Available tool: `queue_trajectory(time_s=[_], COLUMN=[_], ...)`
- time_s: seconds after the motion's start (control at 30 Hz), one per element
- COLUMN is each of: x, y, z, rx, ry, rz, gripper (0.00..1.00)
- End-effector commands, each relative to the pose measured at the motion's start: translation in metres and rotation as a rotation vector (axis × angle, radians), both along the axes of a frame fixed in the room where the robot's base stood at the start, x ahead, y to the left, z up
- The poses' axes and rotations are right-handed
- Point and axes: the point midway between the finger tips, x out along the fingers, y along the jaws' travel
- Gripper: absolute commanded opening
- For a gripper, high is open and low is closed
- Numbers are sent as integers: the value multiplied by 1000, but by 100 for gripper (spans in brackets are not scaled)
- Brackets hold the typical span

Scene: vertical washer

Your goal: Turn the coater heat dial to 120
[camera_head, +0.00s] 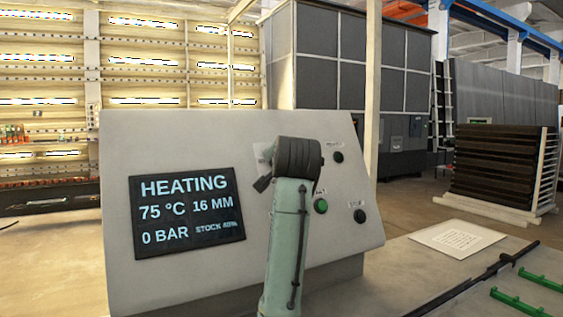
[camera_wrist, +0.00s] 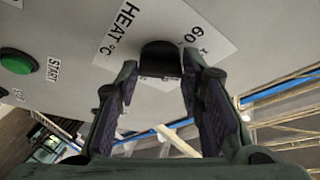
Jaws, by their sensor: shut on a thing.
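The coater heat dial (camera_wrist: 160,57) is a black knob on a white label (camera_wrist: 122,32) reading "HEAT °C", with "60" printed at its right in the wrist view. My gripper (camera_wrist: 160,72) has one finger on each side of the dial and is shut on it. The dial's pointer cannot be made out, and the rest of its scale is hidden or out of frame. In the head view my arm covers the dial. The dark display (camera_head: 187,213) on the sloped grey panel (camera_head: 130,140) reads "HEATING", "75 °C", "16 MM" and "0 BAR".
A green START button (camera_wrist: 17,61) is beside the dial label in the wrist view. In the head view a green button (camera_head: 321,206) and black knobs (camera_head: 338,157) (camera_head: 360,216) are right of my arm. A white sheet (camera_head: 457,238) lies right of the panel.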

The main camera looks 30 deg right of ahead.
Motion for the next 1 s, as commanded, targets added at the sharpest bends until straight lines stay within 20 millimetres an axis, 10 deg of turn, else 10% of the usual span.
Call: queue_trajectory(time_s=[1.0], x=[2], y=[2], z=[6], rx=[416], ry=[-30], rz=[-208], gripper=[7])
